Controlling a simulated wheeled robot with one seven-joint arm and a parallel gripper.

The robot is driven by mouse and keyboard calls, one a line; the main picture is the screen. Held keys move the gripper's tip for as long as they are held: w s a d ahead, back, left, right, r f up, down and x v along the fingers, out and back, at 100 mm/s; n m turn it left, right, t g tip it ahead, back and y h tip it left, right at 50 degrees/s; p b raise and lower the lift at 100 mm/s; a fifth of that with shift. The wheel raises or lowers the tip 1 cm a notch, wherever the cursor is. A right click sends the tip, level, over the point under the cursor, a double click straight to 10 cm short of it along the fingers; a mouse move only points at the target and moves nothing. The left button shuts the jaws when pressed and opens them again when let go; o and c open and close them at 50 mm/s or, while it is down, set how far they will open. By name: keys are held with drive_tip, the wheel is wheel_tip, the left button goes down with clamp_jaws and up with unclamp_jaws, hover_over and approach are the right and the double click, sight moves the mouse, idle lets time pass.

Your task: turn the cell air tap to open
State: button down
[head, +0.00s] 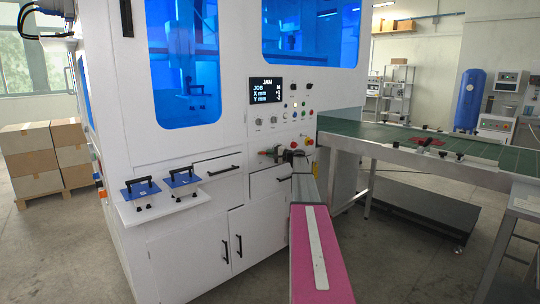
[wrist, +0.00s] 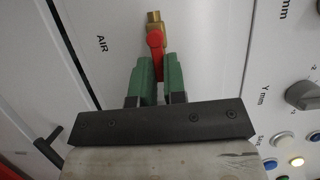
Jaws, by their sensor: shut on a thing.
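The air tap shows in the wrist view as a brass fitting (wrist: 154,17) with a red lever (wrist: 156,41) on the white panel, beside the printed word AIR. My gripper (wrist: 156,72) has two green fingers, one on each side of the red lever, and is shut on it. The lever's lower end is hidden between the fingers. In the picture the lever points down from the brass fitting toward my wrist. In the head view my gripper (head: 287,155) is at the machine's front, below the control panel; the tap is too small there to make out clearly.
A black drawer handle (wrist: 48,144) is at lower left. A green conveyor (head: 390,136) stands to the right, a shelf (head: 150,209) with blue-plated tools to the left.

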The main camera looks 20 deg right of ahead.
drive_tip(key=c, duration=1.2)
unclamp_jaws()
drive_tip(key=v, duration=1)
drive_tip(key=shift+s+d, duration=0.3)
drive_tip(key=s+a+f+n+g+h, duration=0.1)
drive_tip(key=s+a+f+g, duration=0.2)
drive_tip(key=s+a+f, duration=0.5)
drive_tip(key=s+a+f+n+g+h, duration=0.1)
drive_tip(key=s+a+f+n+g, duration=0.3)
drive_tip(key=a, duration=0.7)
drive_tip(key=s+a+f+m+g+h, duration=0.1)
drive_tip(key=s+a+f+h, duration=0.1)
drive_tip(key=s+a+f, duration=0.5)
drive_tip(key=s+a+f+n+g+h, duration=0.1)
drive_tip(key=s+a+f+h, duration=0.1)
drive_tip(key=s, duration=0.6)
drive_tip(key=s+a+f+n+g+h, duration=0.2)
drive_tip(key=s+a+f+h, duration=0.1)
drive_tip(key=s+a+f, duration=0.2)
drive_tip(key=s+a+f+n+g+h, duration=0.2)
drive_tip(key=s+a, duration=0.4)
drive_tip(key=s, duration=0.7)
drive_tip(key=shift+s+a+f+h, duration=0.15)
drive_tip(key=shift+f+h, duration=0.1)
drive_tip(key=shift+f, duration=0.3)
drive_tip(key=shift+s+a+f+h, duration=0.1)
drive_tip(key=shift+a+f+h, duration=0.15)
drive_tip(key=shift+f, duration=0.3)
